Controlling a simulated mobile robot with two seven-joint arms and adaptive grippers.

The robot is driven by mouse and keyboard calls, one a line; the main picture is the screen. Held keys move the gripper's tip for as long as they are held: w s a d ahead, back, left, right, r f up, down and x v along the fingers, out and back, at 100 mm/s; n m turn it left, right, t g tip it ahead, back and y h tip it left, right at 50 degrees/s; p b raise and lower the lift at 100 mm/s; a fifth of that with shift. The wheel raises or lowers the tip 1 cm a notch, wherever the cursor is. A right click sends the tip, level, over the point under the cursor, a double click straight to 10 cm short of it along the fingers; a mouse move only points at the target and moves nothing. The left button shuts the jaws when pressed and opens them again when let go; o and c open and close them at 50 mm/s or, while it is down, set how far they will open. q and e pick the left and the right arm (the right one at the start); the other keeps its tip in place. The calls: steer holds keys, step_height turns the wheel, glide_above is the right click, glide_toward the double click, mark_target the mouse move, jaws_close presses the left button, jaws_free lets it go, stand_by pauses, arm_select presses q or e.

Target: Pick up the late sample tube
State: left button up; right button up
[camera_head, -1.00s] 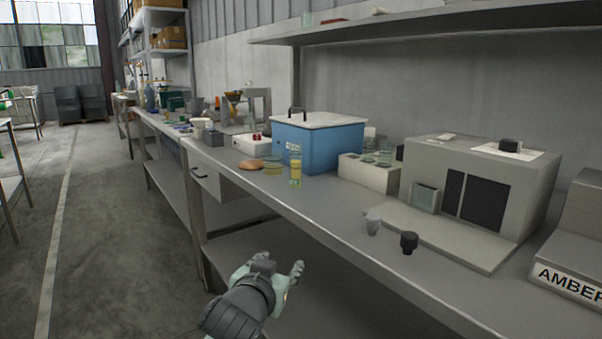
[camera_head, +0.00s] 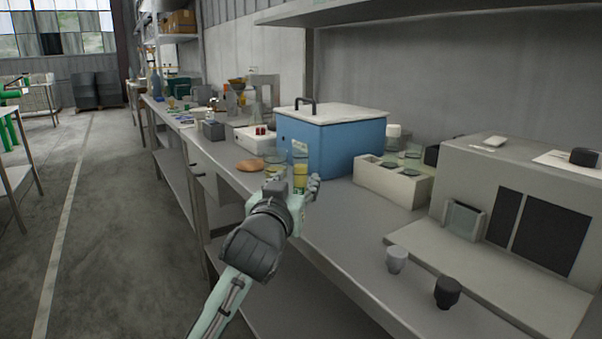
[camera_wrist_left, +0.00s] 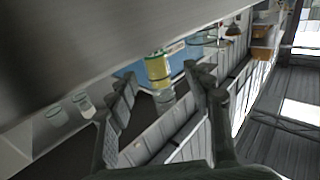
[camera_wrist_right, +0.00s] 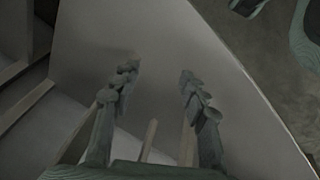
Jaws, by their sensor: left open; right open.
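The sample tube (camera_head: 300,177), with yellow contents and a green label low on it, stands upright on the bench in front of the blue box. Its lower part is hidden behind my left gripper (camera_head: 293,188). In the left wrist view the yellow tube (camera_wrist_left: 157,68) shows just beyond the open fingers (camera_wrist_left: 162,80), roughly in line with the gap and apparently not touched. I cannot read its label. My right gripper (camera_wrist_right: 158,72) is open and empty in the right wrist view, in front of a plain grey surface; it is not in the head view.
The blue box (camera_head: 340,147) with a pale lid is close behind the tube. A pale rack (camera_head: 385,185), grey cup (camera_head: 397,260) and black cup (camera_head: 447,292) are to the right.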

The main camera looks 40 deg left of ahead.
mark_target(299, 178)
arm_select(q)
steer(key=x, duration=0.4)
steer(key=shift+d+f, duration=0.15)
steer(key=shift+c, duration=0.9)
jaws_close()
arm_select(e)
steer(key=shift+w+a+f, duration=0.1)
steer(key=shift+w+f, duration=0.05)
steer(key=shift+f, duration=0.15)
